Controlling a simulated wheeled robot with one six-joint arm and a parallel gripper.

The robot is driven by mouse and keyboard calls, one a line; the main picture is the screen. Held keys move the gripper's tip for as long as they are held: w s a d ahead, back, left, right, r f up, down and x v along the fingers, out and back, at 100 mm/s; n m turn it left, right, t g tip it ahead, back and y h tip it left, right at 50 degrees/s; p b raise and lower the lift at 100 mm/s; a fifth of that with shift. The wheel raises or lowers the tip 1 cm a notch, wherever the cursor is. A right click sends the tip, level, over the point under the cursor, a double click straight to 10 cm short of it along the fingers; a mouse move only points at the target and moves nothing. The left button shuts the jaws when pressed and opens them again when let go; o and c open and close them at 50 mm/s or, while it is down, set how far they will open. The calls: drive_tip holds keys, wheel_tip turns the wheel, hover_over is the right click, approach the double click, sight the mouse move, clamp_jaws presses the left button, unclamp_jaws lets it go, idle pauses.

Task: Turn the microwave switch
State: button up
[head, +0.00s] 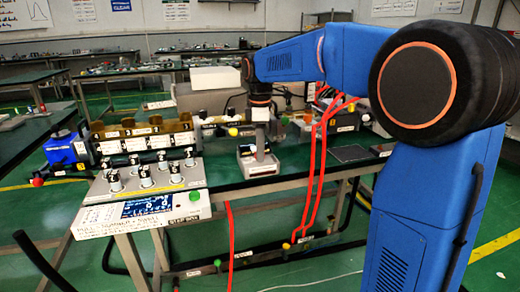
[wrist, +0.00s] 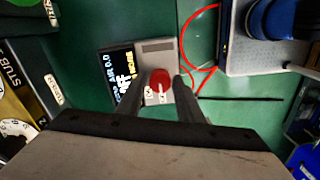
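The microwave generator (head: 258,163) is a small light box with a dark display, on the green table below my gripper (head: 261,143). In the wrist view the generator (wrist: 158,47) shows its grey top and a dark display panel (wrist: 122,72) with white and yellow text. Its switch is a round red knob (wrist: 159,76) with small white labels beside it. My gripper (wrist: 164,78) points down at it with its two fingers apart, one on each side of the knob. I cannot tell whether the fingers touch the knob or are still above it.
A stub tuner unit (head: 155,195) with several knobs stands at the left on the table. Red cables (head: 316,165) hang to the right of the generator. A flat dark pad (head: 350,153) lies further right, with bare table (head: 232,182) in front.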

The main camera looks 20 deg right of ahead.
drive_tip(key=shift+c, duration=0.5)
drive_tip(key=c, duration=0.7)
drive_tip(key=shift+o, duration=0.2)
drive_tip(key=shift+m, duration=0.3)
drive_tip(key=m, duration=1.1)
drive_tip(key=shift+r, duration=0.1)
drive_tip(key=shift+m, duration=0.3)
drive_tip(key=o, duration=0.8)
drive_tip(key=shift+c, duration=0.2)
